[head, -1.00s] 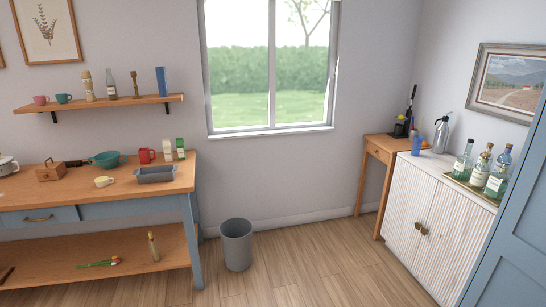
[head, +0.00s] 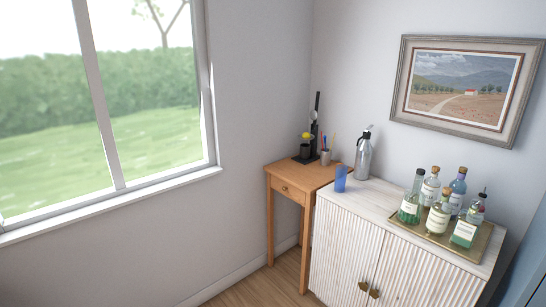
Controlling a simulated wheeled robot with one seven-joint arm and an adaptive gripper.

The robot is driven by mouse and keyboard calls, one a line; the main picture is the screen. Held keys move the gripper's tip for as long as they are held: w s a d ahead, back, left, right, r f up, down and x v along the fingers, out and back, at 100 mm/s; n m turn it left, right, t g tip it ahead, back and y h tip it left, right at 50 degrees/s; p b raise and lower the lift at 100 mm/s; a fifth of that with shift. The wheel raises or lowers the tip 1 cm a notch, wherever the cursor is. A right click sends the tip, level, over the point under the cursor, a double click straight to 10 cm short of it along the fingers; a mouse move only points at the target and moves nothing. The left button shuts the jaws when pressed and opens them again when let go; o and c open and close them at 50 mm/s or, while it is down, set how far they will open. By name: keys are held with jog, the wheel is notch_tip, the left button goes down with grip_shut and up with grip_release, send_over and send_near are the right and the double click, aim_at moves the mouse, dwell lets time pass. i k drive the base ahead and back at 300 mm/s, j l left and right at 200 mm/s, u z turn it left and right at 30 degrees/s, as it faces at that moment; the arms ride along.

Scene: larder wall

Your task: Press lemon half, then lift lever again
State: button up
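A black lever press (head: 305,158) stands on the small wooden side table in the corner. A yellow thing that looks like the lemon half (head: 306,135) sits at the top of its dark cup. The dark lever (head: 317,103) stands upright behind it, with a silvery round part near its lower end. The lever looks raised. Details are small at this distance. My gripper is not in view.
The side table (head: 284,179) also holds a cup of pens (head: 325,157). A white ribbed cabinet (head: 340,240) adjoins it, bearing a blue glass (head: 340,179), a silver siphon (head: 363,155) and a tray of several bottles (head: 468,254). Bare floor (head: 284,277) shows before the side table.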

aim_at(313, 114)
jog(key=i+u, duration=0.2)
jog(key=i, duration=0.5)
jog(key=i+u, duration=0.15)
jog(key=i, duration=0.5)
jog(key=i+l+u, duration=0.2)
jog(key=i, duration=0.5)
jog(key=j, duration=0.1)
